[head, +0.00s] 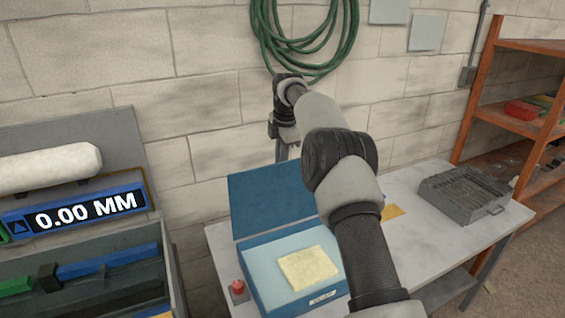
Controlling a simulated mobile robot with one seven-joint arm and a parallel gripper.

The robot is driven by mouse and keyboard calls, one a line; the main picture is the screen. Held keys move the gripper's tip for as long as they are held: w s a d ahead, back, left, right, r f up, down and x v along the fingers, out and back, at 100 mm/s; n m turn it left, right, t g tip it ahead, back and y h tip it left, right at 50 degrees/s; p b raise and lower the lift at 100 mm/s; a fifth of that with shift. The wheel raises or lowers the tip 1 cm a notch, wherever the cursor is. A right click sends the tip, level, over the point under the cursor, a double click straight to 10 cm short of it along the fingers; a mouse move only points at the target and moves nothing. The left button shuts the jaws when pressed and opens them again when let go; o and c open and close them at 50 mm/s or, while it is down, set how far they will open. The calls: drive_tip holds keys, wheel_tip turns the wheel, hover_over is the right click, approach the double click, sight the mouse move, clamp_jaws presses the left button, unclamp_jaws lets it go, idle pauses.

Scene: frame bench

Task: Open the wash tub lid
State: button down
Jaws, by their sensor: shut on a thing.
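The wash tub (262,287) is a blue box on the grey bench, light blue inside, with a pale yellow block (309,268) in it and a small label on its front. Its dark blue lid (265,205) stands raised at the back of the tub, so the inside shows. My gripper (283,154) points down at the top edge of the lid and is shut on it. My arm crosses in front and hides the right part of the lid and tub; the exact finger contact is small and hard to see.
A red button (239,287) sits left of the tub. A grey metal tray (465,193) and a yellow piece (392,212) lie on the bench (424,230) to the right. A green hose (304,45) hangs on the wall. Orange shelves (487,80) stand right, a tool cabinet (165,240) left.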

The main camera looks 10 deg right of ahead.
drive_tip(key=shift+s+a+f, duration=0.1)
drive_tip(key=shift+s+f, duration=0.05)
drive_tip(key=shift+f, duration=0.4)
drive_tip(key=c, duration=1.8)
unclamp_jaws()
drive_tip(key=shift+w, duration=0.2)
drive_tip(key=shift+r, duration=0.2)
drive_tip(key=shift+r, duration=0.3)
drive_tip(key=r, duration=0.2)
drive_tip(key=s+r, duration=0.1)
drive_tip(key=r, duration=0.3)
drive_tip(key=shift+s+d+r, duration=0.15)
drive_tip(key=shift+d+r, duration=0.1)
drive_tip(key=shift+r, duration=0.15)
